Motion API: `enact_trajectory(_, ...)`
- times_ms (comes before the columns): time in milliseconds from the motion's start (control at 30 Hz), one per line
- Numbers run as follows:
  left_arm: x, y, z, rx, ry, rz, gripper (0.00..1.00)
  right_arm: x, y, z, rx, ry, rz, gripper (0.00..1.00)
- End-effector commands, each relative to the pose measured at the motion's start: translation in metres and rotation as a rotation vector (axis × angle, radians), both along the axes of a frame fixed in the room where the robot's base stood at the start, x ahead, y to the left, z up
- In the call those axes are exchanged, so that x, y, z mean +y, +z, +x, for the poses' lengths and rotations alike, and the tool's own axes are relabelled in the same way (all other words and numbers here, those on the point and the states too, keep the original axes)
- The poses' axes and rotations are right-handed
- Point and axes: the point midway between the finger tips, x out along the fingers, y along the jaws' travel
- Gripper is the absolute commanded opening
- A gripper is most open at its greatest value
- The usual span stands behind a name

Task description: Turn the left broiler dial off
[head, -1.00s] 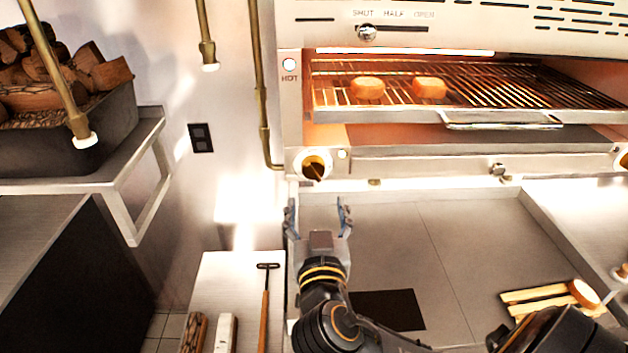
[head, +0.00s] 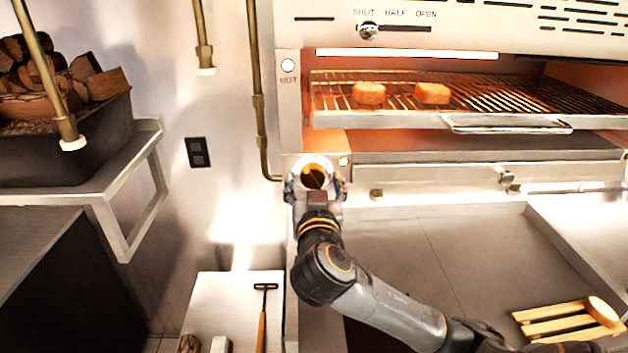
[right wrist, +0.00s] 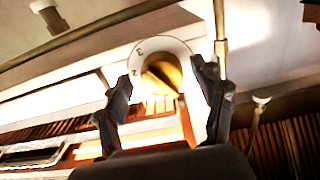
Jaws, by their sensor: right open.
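The left broiler dial (head: 315,172) is a brass and dark knob on a pale round plate at the broiler's lower left corner. In the right wrist view the dial (right wrist: 162,74) lies between and beyond the fingertips, with numerals on its plate. My right gripper (head: 316,184) is at the dial, its fingers to either side. In the right wrist view the open right gripper (right wrist: 163,78) shows a gap between each finger and the knob. My left gripper is not in view.
The broiler rack (head: 480,95) holds two bread pieces under a glowing element. A slider (head: 368,31) sits above, and a HOT lamp (head: 288,65) is lit. A brass pipe (head: 260,100) runs close left of the dial. A wooden rack (head: 568,322) lies at lower right.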

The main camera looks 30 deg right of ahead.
Motion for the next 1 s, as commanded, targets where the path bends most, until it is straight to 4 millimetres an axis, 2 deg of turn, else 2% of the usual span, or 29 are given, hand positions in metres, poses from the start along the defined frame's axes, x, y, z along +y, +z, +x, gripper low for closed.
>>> enact_trajectory(233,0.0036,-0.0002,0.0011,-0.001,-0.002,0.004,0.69,-0.0002,-0.0006,0.0006,0.0,0.0,0.0,0.67)
enact_trajectory(500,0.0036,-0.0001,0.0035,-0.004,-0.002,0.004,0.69,-0.0001,-0.0007,0.0004,0.0,0.0,0.0,0.14)
enact_trajectory(767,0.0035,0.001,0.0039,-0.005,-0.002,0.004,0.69,-0.0002,-0.0006,0.0003,0.012,0.0,-0.017,0.14)
enact_trajectory(1000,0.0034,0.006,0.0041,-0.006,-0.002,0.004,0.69,-0.0001,-0.0005,0.0002,0.072,0.001,-0.109,0.14)
